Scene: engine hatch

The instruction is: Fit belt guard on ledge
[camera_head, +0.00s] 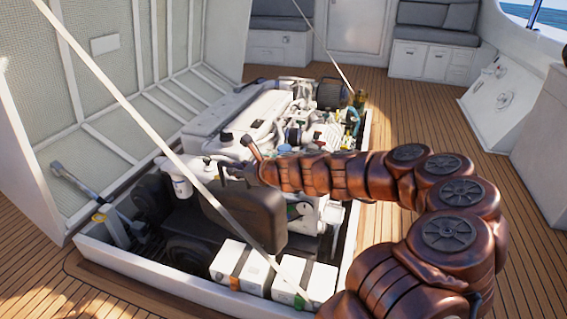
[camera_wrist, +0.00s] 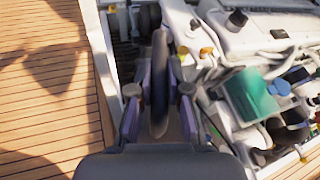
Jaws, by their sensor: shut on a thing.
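The belt guard (camera_head: 250,212) is a dark, rounded panel. In the head view it hangs below my gripper (camera_head: 248,172), broad face toward the camera, in front of the engine's near end. In the wrist view my gripper (camera_wrist: 159,98) has its two fingers closed on both sides of the guard (camera_wrist: 160,75), which shows nearly edge-on as a dark, narrow upright shape. The engine (camera_head: 255,115) is white and stands in the open hatch. I cannot make out the ledge clearly; the guard and arm hide part of the engine's near end. Contact between guard and engine cannot be told.
Two white batteries (camera_head: 305,278) stand below the guard at the hatch's near edge. The raised hatch lid (camera_head: 85,110) is at left, and a pale strut crosses in front of the guard. A white coaming (camera_head: 150,285) rings the opening. Wooden deck (camera_head: 430,120) beyond is clear.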

